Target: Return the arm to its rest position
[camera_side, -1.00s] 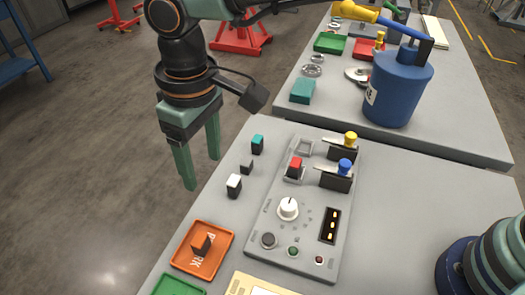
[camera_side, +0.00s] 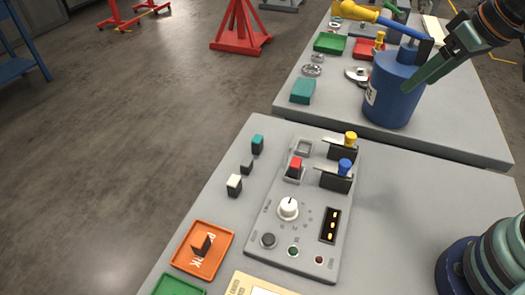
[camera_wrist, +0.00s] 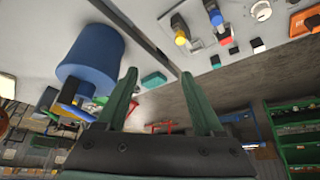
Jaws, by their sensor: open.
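My gripper (camera_side: 434,76) is at the upper right of the side view, high up, with its green fingers in front of the blue pump-like can (camera_side: 390,98). In the wrist view my gripper (camera_wrist: 162,98) shows two green fingers spread apart with nothing between them. The blue can (camera_wrist: 90,58) is to the left of the fingers there. I cannot tell from the side view how far the fingers are from the can.
A grey control panel (camera_side: 265,232) with levers, switches and a white knob lies on the near table. An orange tray (camera_side: 222,235) holds a dark piece. Small switch blocks stand left of the panel. A teal block (camera_side: 303,91) and trays sit on the far table.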

